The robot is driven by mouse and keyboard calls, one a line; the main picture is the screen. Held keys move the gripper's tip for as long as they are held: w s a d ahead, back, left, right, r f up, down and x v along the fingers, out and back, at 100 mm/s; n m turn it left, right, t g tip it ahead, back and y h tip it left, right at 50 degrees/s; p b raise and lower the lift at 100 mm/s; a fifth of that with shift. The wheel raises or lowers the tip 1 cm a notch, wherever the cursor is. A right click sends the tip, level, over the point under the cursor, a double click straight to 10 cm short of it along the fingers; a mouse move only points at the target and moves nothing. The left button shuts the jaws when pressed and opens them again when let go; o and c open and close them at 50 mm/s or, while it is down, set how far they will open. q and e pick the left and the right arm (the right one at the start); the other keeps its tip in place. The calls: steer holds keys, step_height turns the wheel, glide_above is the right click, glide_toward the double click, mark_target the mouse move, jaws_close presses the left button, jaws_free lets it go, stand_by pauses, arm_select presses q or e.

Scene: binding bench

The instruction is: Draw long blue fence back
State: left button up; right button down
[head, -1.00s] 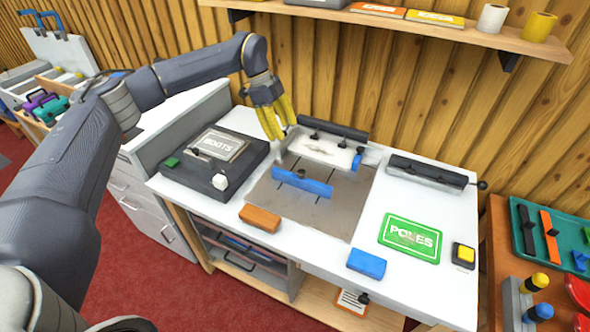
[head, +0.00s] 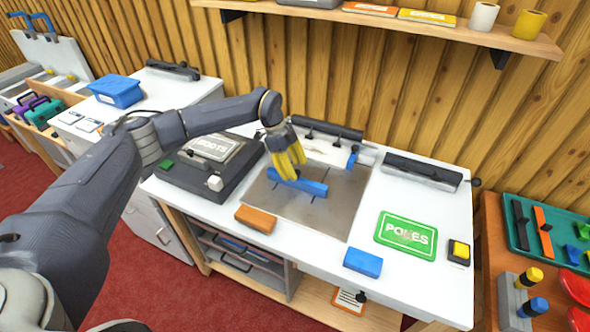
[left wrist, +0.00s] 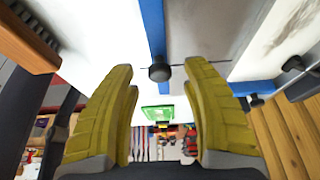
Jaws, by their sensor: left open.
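The long blue fence (head: 313,188) lies across the grey plate (head: 332,213) on the white bench. My left gripper (head: 288,175), with yellow fingers, is open at the fence's left part and hides some of it. In the left wrist view the fence (left wrist: 153,30) runs down the picture, and its black knob (left wrist: 160,71) shows between the spread fingertips (left wrist: 159,68), with space on both sides. The knob is hidden in the head view. My right gripper is not in view.
A short blue piece (head: 352,158) stands at the plate's back right. A black BOOTS device (head: 200,182) lies left. An orange block (head: 256,219) and blue block (head: 362,262) lie in front, a green POLES card (head: 406,235) right. A shelf (head: 400,22) hangs above.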

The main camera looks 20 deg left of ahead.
arm_select(q)
steer(key=shift+d+f, duration=0.15)
steer(key=shift+f, duration=0.15)
jaws_close()
stand_by(0.4)
stand_by(0.3)
